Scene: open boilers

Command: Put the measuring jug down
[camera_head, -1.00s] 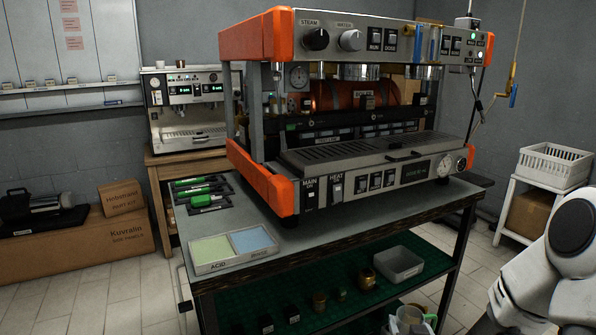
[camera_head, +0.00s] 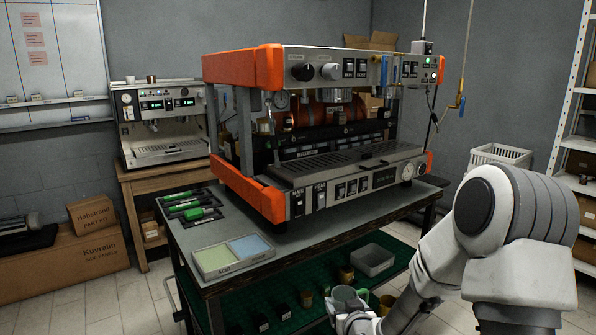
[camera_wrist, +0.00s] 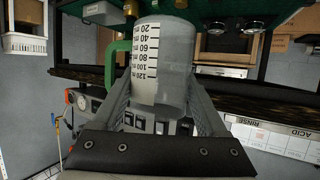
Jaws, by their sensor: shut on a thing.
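The measuring jug (camera_head: 344,298) is a grey, see-through cup with a green handle, at the front edge of the lower shelf in the head view. In the wrist view, which is upside down, the jug (camera_wrist: 176,62) shows a black volume scale and its green handle at the left. My gripper (camera_wrist: 160,90) is shut on the jug, one finger on each side. In the head view my gripper (camera_head: 356,322) is partly cut off at the bottom. The lower shelf's green mat (camera_head: 300,285) lies behind the jug. I cannot tell whether the jug touches it.
Several small dark and brass pieces and a grey bin (camera_head: 373,260) stand on the lower shelf. An orange espresso machine (camera_head: 330,180) stands on the table above. The table top's dark edge (camera_wrist: 265,95) runs close by the jug in the wrist view. A two-colour tray (camera_head: 235,257) lies on top.

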